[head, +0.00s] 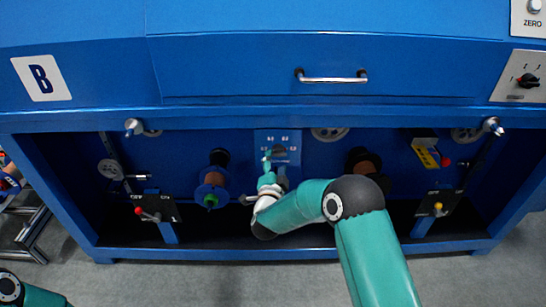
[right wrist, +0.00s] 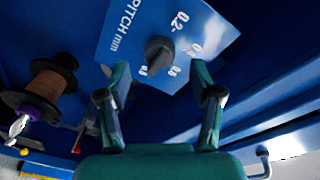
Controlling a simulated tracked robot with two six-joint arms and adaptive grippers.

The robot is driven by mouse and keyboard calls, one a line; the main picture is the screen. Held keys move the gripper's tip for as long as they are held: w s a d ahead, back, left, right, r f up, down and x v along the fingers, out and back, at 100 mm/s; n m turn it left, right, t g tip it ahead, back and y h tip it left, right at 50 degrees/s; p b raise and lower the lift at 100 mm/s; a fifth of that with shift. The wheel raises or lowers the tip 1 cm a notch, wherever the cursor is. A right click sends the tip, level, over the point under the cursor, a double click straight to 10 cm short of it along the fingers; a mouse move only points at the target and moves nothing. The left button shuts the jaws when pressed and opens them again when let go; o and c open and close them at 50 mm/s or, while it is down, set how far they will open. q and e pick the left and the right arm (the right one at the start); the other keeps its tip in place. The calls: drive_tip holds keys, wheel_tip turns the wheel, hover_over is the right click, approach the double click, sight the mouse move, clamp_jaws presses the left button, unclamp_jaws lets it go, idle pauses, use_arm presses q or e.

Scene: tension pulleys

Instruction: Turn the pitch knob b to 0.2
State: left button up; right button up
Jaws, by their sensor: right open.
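The pitch knob b (right wrist: 159,52) is a dark round knob on a blue plate (right wrist: 128,22) marked "PITCH mm". White scale numbers run along its right side, with 0.2 at the top. In the head view the plate (head: 262,137) sits in the middle of the cabinet recess, and the knob (head: 280,150) is partly hidden by my right gripper. My right gripper (right wrist: 161,72) is open in front of the plate. Its two fingers stand left and right of the knob, apart from it. I cannot tell which mark the knob points to. My left gripper is out of view.
Left of the plate is a spool (head: 214,181); another dark brown spool (head: 363,160) is right. Levers with a red knob (head: 138,210) and a yellow knob (head: 438,206) flank the recess.

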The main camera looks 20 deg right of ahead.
sight(276, 156)
drive_tip(key=shift+x, duration=2.2)
